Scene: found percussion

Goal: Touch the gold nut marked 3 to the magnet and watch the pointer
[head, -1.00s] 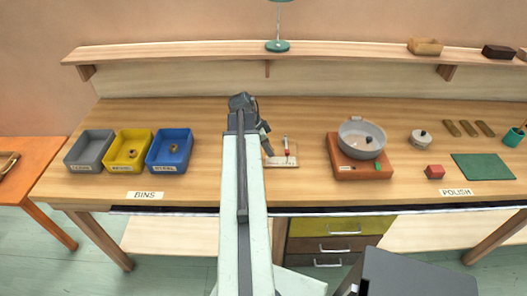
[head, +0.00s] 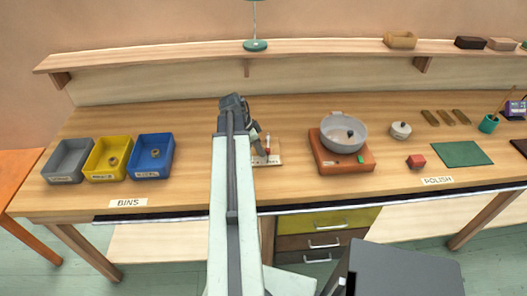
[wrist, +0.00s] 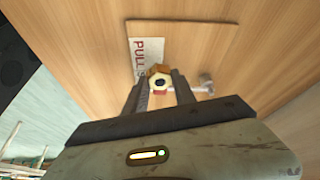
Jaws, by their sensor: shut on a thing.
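My gripper (wrist: 158,88) is shut on a gold nut (wrist: 157,70) with a dark hole, seen between the fingertips in the wrist view. I cannot read a number on it. Just beyond the nut is a red part (wrist: 161,93), which looks like the magnet, with a pale rod and knob (wrist: 200,84) to its right. Whether nut and red part touch, I cannot tell. They are over a small wooden board (wrist: 205,45) with a card reading "PULL" (wrist: 148,52). In the head view, my gripper (head: 262,152) is at the board (head: 274,160), beside an upright red-and-white piece (head: 267,143). I cannot make out a pointer.
Grey (head: 67,161), yellow (head: 107,158) and blue (head: 151,156) bins stand to the left; the last two hold a nut each. A pan (head: 329,136) on an orange-brown block (head: 331,165) stands to the right. A shelf (head: 180,62) runs behind.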

